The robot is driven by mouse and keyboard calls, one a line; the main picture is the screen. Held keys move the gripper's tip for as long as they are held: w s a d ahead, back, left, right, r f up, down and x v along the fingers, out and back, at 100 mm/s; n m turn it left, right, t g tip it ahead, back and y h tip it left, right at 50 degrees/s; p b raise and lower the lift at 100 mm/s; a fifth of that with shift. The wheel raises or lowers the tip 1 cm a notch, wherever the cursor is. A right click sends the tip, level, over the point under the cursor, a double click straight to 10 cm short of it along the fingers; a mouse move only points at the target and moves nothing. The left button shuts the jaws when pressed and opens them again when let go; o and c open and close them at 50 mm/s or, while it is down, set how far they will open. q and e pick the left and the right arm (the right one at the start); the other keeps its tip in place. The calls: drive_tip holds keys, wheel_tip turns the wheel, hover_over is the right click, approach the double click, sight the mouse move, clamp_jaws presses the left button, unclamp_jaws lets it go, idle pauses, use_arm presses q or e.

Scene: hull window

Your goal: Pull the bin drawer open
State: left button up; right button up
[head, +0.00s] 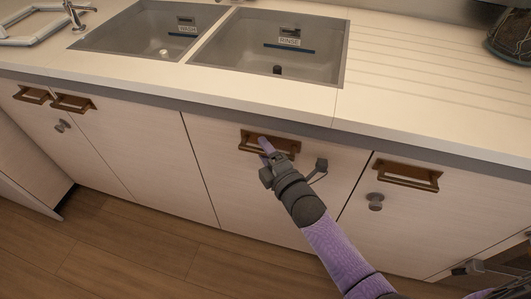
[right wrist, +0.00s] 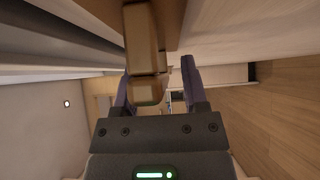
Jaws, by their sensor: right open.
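A pale wood front (head: 225,165) below the rinse sink sits flush with its neighbours and looks closed; no label shows that it is the bin drawer. It has a brown bar handle (head: 252,147), partly hidden by my right gripper (head: 265,145). My right gripper is open at this handle, reaching in from the lower right. In the right wrist view the brown handle (right wrist: 142,45) extends in between the two fingers (right wrist: 158,88), closer to the left finger. I cannot tell whether they touch.
The counter (head: 430,100) overhangs the fronts, with wash (head: 160,30) and rinse (head: 270,50) sinks. Two more handles (head: 73,103) are at left. The wooden floor (head: 150,255) in front is clear.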

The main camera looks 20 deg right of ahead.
clamp_jaws()
idle(0.4)
idle(0.4)
idle(0.6)
